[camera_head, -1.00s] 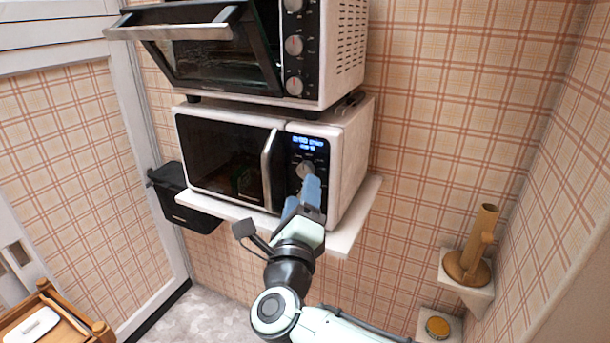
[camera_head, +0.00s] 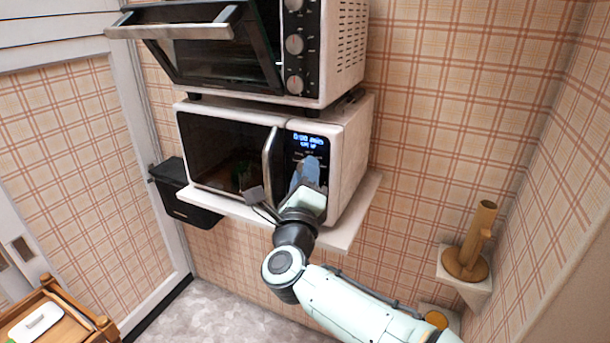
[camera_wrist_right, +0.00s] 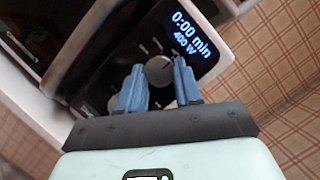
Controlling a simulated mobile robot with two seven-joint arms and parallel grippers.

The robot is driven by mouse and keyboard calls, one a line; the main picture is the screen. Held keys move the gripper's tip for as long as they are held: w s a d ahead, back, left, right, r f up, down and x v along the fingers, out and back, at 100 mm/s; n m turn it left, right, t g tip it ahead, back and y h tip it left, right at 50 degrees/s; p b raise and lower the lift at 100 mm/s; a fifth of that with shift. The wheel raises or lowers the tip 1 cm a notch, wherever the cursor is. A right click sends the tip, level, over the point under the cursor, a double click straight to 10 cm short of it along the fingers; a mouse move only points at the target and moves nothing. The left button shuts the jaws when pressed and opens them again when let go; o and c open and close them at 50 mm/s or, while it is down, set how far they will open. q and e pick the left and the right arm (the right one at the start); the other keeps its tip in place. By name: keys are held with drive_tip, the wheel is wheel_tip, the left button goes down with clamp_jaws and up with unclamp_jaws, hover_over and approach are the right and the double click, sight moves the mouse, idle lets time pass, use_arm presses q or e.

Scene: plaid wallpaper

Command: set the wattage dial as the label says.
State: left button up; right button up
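The white microwave (camera_head: 350,165) has a black control panel with a lit display (camera_head: 309,142). In the right wrist view the display (camera_wrist_right: 190,35) reads 0:00 min and 400 W. A round grey dial (camera_wrist_right: 159,71) is below the display, between the blue fingertips of my right gripper (camera_wrist_right: 160,85). The fingers are apart, with visible gaps beside the dial; I cannot tell whether they reach around it. In the head view my right gripper (camera_head: 308,170) covers the dial. A second round knob (camera_wrist_right: 113,104) is partly hidden by a finger. My left gripper is out of view. I cannot make out a label.
A toaster oven (camera_head: 340,50) with its door tilted open stands above the microwave. The microwave sits on a white shelf (camera_head: 345,236). A black bin (camera_head: 172,192) hangs at left. A wooden holder (camera_head: 468,262) stands on a small shelf at right.

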use_arm(q)
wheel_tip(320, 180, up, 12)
drive_tip(key=p, duration=1.3)
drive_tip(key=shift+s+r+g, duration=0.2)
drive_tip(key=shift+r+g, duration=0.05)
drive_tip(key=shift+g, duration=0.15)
use_arm(e)
drive_tip(key=shift+r+n+g+y, duration=0.2)
drive_tip(key=shift+n+g, duration=0.3)
drive_tip(key=shift+n, duration=1.05)
drive_tip(key=shift+r+n+g+y, duration=0.1)
drive_tip(key=shift+n+g+y, duration=0.3)
drive_tip(key=shift+n, duration=1.1)
drive_tip(key=shift+r+n+g+y, duration=0.1)
drive_tip(key=shift+n+g, duration=0.5)
drive_tip(key=shift+n, duration=0.95)
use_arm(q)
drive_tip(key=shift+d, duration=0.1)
use_arm(e)
drive_tip(key=o, duration=1)
drive_tip(key=shift+o, duration=0.2)
drive_tip(key=shift+s, duration=0.15)
